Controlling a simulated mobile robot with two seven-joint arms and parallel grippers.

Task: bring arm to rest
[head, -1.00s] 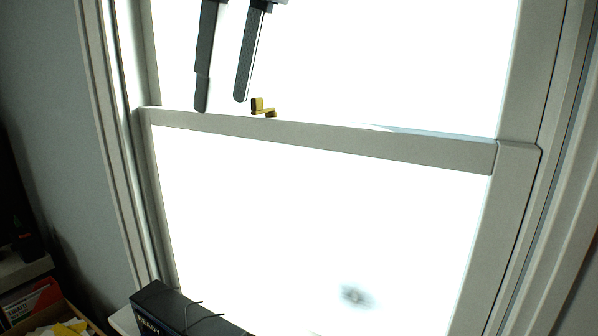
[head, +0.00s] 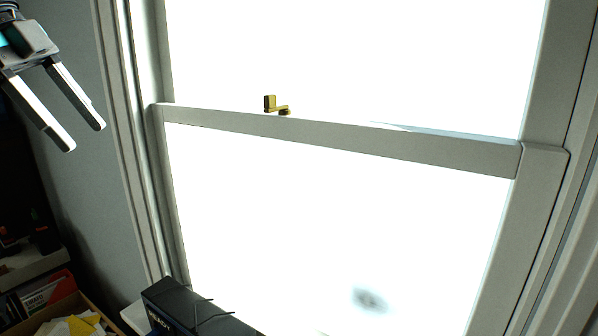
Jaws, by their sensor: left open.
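My left gripper (head: 86,138) is at the upper left in the head view. Its two long fingers point down and to the right, spread apart, with nothing between them. It hangs in front of the grey wall, left of the window frame, touching nothing that I can see. My right gripper is not in view.
A bright window with a white frame (head: 350,143) fills most of the view, with a brass latch (head: 271,104) on its middle rail. A black box (head: 177,307) stands below it. A box with papers (head: 72,325) and a shelf (head: 30,268) are at the lower left.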

